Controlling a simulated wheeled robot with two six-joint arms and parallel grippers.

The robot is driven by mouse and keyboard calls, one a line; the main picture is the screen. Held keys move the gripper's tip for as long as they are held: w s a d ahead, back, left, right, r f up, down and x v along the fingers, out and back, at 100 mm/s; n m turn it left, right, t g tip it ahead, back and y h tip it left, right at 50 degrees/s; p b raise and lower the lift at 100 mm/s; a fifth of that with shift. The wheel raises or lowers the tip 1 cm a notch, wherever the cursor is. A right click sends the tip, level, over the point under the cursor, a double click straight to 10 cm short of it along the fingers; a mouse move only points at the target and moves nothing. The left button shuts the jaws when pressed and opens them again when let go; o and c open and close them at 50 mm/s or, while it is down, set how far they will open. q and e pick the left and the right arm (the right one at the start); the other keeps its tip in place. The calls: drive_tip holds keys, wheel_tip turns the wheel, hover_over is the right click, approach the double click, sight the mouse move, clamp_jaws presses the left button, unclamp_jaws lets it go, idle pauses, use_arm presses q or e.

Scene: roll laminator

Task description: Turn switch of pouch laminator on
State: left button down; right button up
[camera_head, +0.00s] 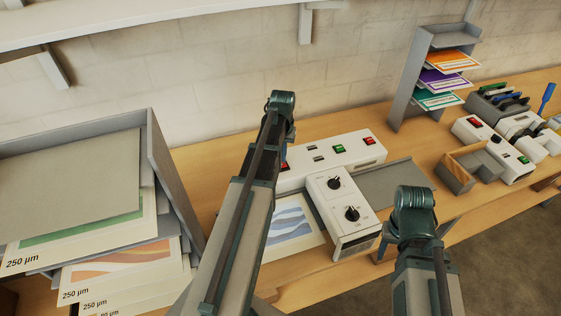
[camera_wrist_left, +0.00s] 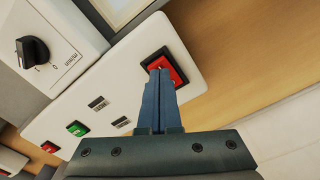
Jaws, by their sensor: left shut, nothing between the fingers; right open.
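The white pouch laminator (camera_head: 352,146) stands on the wooden bench in the head view. In the left wrist view, a red rocker switch (camera_wrist_left: 176,73) in a black frame sits at one end of the panel. My left gripper (camera_wrist_left: 159,72) is shut and empty, its tips at this switch and covering part of it; I cannot tell if they touch. In the head view, my left arm hides most of this switch. My right gripper (camera_head: 413,212) is open, in front of the laminator's right side; its fingers are mostly hidden.
A sheet with a blue wave print (camera_head: 290,226) lies in front of the laminator. A tray of 250 µm sheets (camera_head: 160,160) stands at left.

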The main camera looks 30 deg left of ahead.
sight(282, 164)
use_arm(q)
drive_tip(key=shift+f+b, duration=1)
idle(0.5)
drive_tip(key=shift+r, duration=0.15)
wheel_tip(282, 164, up, 7)
drive_tip(key=p, duration=0.7)
idle(0.3)
